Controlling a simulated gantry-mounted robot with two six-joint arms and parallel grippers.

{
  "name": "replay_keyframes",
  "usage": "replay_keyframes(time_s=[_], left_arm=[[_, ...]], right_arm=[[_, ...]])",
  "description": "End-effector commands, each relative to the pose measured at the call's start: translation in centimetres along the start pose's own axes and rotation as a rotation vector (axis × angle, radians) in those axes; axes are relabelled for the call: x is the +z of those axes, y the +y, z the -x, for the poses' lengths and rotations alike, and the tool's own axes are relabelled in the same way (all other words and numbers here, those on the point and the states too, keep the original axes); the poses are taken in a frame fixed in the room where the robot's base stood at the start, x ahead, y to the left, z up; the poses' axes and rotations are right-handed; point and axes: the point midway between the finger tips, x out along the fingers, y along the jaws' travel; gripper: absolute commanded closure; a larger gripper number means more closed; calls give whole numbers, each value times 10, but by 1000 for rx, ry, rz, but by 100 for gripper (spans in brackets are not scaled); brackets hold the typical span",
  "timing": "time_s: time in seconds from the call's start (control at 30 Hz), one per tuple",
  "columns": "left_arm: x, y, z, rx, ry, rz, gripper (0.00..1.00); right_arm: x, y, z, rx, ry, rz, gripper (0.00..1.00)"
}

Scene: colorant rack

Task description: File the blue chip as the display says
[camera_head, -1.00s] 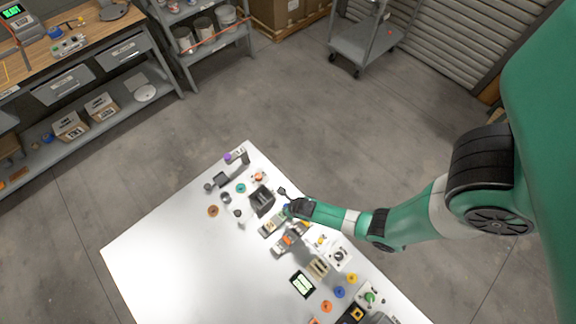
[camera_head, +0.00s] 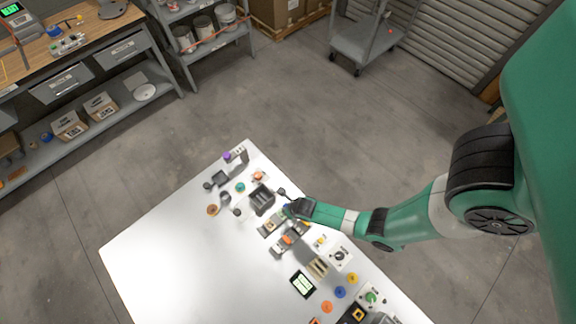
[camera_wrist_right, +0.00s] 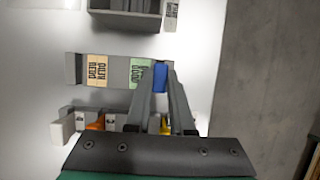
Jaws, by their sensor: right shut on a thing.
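My right gripper (camera_wrist_right: 160,92) is shut on the blue chip (camera_wrist_right: 160,77) in the right wrist view. The chip is between the fingertips, at the right end of a grey rack (camera_wrist_right: 117,72). A tan label (camera_wrist_right: 98,69) and a green label (camera_wrist_right: 141,72) lie along that rack, left of the chip. I cannot tell whether the chip touches the rack. In the head view my right gripper (camera_head: 290,208) reaches over the table's right side. A small black-framed display (camera_head: 302,284) lies on the table; its text is too small to read. My left gripper is not in view.
A dark open bin (camera_head: 262,199) stands beyond the rack. A second rack with an orange chip (camera_head: 288,239) is close by. Orange (camera_head: 326,307) and blue (camera_head: 339,292) round pieces lie near the front right. The left half of the white table (camera_head: 180,250) is clear.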

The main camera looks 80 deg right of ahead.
Motion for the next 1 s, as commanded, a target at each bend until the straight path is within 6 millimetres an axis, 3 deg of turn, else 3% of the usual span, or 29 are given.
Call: replay_keyframes(time_s=[0.23,0.27,0.43,0.63,0.77,1.0], left_arm=[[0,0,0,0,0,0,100],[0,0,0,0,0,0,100],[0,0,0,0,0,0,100],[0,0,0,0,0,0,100],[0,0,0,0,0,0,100],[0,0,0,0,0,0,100]], right_arm=[[0,0,0,0,-1,0,100],[0,0,0,0,-1,0,74],[0,0,0,0,-1,0,44],[0,0,0,0,-1,0,44],[0,0,0,0,-1,0,24],[0,0,0,0,-1,0,24]])
